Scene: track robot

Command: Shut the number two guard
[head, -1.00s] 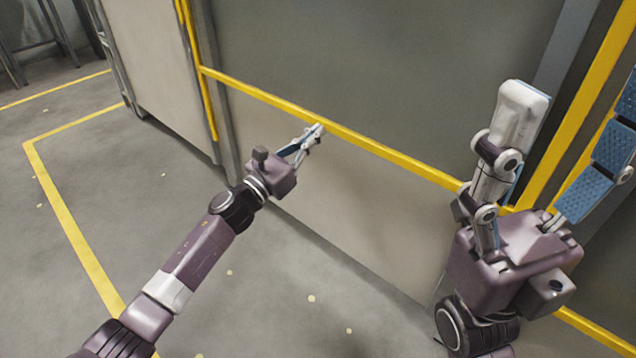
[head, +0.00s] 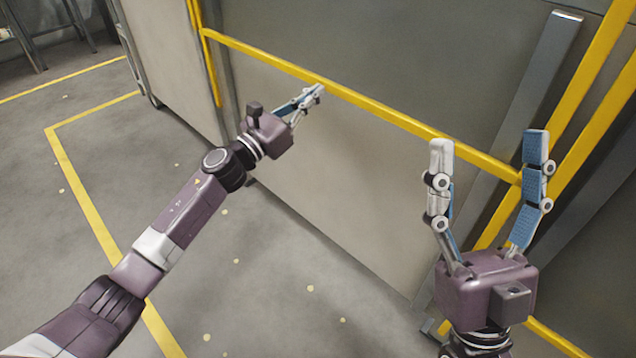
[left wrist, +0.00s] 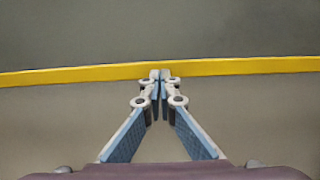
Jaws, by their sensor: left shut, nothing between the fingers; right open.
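A large guard panel in a yellow frame fills the middle of the head view, with a grey upper part (head: 380,50) and a paler lower part (head: 310,165). A yellow rail (head: 390,115) crosses it; no number is legible. My left gripper (head: 318,92) is shut and empty, its tips at the rail. In the left wrist view the closed tips (left wrist: 160,76) overlap the rail (left wrist: 70,74); I cannot tell whether they touch. My right gripper (head: 488,140) is open and empty, in front of the panel's right side near the yellow uprights.
A grey upright bar (head: 545,75) stands by the yellow uprights (head: 590,95) at the right. Another pale cabinet panel (head: 165,50) is at the left. The grey floor (head: 110,190) is open on the left, with yellow line markings (head: 85,205).

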